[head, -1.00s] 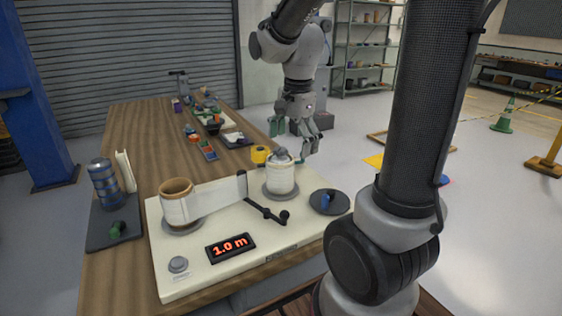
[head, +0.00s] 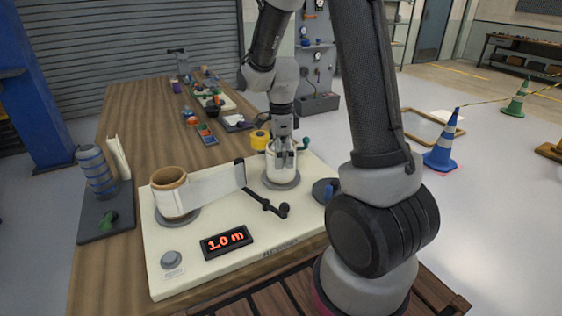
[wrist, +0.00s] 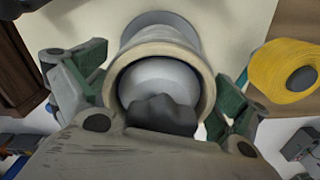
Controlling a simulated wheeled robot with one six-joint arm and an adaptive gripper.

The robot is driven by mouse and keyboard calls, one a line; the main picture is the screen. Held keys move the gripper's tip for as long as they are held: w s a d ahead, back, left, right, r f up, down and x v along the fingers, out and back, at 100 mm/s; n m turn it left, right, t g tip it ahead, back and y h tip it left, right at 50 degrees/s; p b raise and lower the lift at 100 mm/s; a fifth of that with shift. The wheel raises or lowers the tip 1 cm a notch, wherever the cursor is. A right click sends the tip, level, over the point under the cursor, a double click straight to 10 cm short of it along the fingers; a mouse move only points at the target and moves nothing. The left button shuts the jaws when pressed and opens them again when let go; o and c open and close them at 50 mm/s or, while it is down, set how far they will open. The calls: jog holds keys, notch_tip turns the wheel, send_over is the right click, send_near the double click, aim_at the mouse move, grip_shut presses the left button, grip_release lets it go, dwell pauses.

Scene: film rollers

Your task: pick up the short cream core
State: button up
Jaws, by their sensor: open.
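The short cream core (head: 280,172) stands upright around the right spindle of the cream film-winding machine (head: 200,270). In the wrist view the core (wrist: 165,50) is seen from above as a ring around a grey spindle top with a dark knob. My gripper (head: 285,150) is over the core, pointing down. In the wrist view its green-padded fingers (wrist: 155,90) are open, one on each side of the core. I cannot tell whether either finger touches it. My gripper partly hides the core in the head view.
A tan core with white film (head: 174,195) stands on the left spindle, the film strip (head: 215,185) reaching toward the right. A black lever (head: 265,203) lies in front of my gripper. A yellow roll (head: 260,140) stands behind. A blue banded roll (head: 96,170) is at left.

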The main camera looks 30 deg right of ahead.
jog(key=c, duration=1.3)
jog(key=shift+o, duration=0.2)
